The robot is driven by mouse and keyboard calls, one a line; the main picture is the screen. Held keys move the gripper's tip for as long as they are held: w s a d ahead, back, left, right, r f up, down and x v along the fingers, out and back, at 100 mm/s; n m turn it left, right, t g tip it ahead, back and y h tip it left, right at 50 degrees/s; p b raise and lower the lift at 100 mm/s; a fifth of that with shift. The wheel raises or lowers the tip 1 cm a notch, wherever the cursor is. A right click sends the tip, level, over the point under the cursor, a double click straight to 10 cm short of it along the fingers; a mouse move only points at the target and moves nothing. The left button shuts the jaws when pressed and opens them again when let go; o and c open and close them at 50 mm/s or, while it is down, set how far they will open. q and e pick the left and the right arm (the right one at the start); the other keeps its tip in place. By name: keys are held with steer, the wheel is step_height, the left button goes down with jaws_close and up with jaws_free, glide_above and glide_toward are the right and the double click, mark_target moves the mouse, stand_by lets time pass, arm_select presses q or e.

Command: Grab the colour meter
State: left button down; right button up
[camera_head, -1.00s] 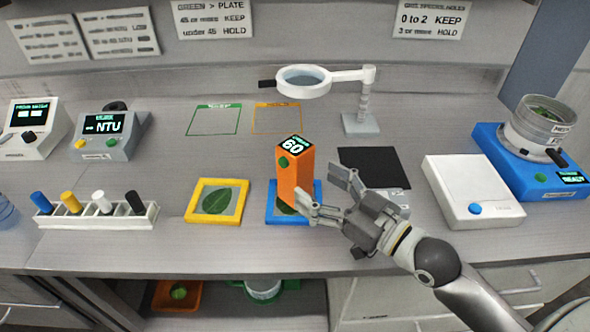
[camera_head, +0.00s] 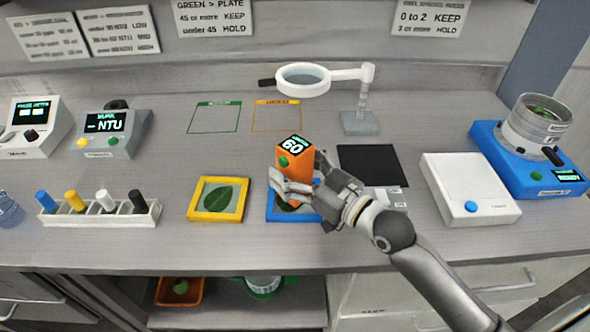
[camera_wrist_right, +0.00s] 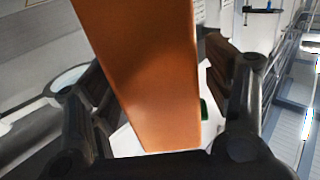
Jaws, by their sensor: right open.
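The colour meter (camera_head: 294,165) is an orange upright block with a dark top display reading 60 and a green button. It stands over the blue-framed leaf plate (camera_head: 272,206). My right gripper (camera_head: 296,178) has its fingers around the meter, one on the near left side and one on the far right side. In the right wrist view the orange meter body (camera_wrist_right: 150,75) fills the space between the open fingers, with gaps showing beside it. My left gripper is not in view.
A yellow-framed leaf plate (camera_head: 240,188) lies left of the meter. A magnifier on a stand (camera_head: 303,80) is behind it. A black mat (camera_head: 372,165), a white scale (camera_head: 468,188) and a blue device (camera_head: 520,165) are to the right. A marker rack (camera_head: 100,215) is left.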

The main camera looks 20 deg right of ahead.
steer(key=c, duration=1.1)
steer(key=shift+c, duration=0.3)
steer(key=shift+r, duration=0.1)
